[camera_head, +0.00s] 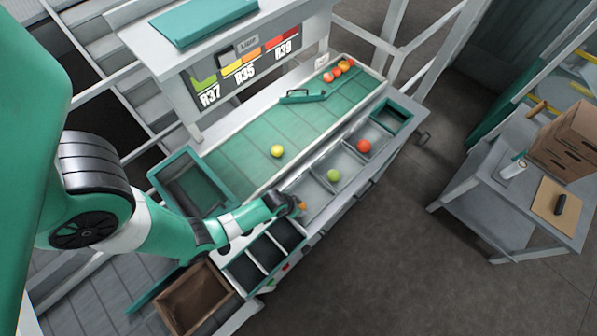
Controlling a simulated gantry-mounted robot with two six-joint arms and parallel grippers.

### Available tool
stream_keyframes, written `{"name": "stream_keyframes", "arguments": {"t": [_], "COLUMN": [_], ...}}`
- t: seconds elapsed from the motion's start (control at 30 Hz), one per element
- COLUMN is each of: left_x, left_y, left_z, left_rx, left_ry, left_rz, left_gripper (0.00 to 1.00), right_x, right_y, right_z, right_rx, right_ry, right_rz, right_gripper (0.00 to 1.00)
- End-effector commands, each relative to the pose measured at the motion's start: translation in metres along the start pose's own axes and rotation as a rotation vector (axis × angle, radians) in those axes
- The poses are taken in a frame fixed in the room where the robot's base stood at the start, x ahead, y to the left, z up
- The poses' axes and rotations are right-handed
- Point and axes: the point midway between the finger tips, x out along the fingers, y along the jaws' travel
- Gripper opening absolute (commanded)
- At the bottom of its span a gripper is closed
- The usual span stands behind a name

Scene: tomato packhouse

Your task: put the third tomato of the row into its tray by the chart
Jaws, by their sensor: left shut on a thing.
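My left gripper (291,204) is at the near-left end of the grey row of holders and is shut on an orange tomato (302,206), mostly hidden by the fingers. In the same row sit a green tomato (334,175) and a red tomato (364,146). The chart (248,68) above the belt has green, yellow, orange and red fields over the labels R37, R35 and R39. Dark trays in a white frame (241,289) lie just below my left forearm and look empty. My right gripper is out of view.
A yellow tomato (277,151) lies on the green belt (240,160), with several red and orange ones at its far end. A green-rimmed bin (160,175) and a brown crate (212,327) stand near my arm. A side table (500,205) is at right.

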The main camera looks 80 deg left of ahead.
Motion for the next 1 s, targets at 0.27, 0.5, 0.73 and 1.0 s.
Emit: {"name": "stream_keyframes", "arguments": {"t": [0.27, 0.5, 0.73, 1.0], "left_x": [0.0045, 0.0049, 0.0049, 0.0049], "left_y": [0.0000, 0.0000, 0.0000, 0.0000], "left_z": [0.0017, 0.0019, 0.0019, 0.0021], "left_rx": [0.000, 0.000, 0.000, 0.000], "left_ry": [0.000, 0.000, 0.000, 0.000], "left_rz": [0.000, 0.000, 0.000, 0.000], "left_gripper": [0.26, 0.74, 0.88, 0.68], "right_x": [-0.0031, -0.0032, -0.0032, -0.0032], "right_y": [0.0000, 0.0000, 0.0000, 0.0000], "right_z": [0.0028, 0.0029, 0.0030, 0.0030], "right_rx": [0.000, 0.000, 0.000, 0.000], "right_ry": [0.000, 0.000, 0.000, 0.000], "right_rz": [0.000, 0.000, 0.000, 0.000], "right_gripper": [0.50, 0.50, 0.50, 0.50]}}
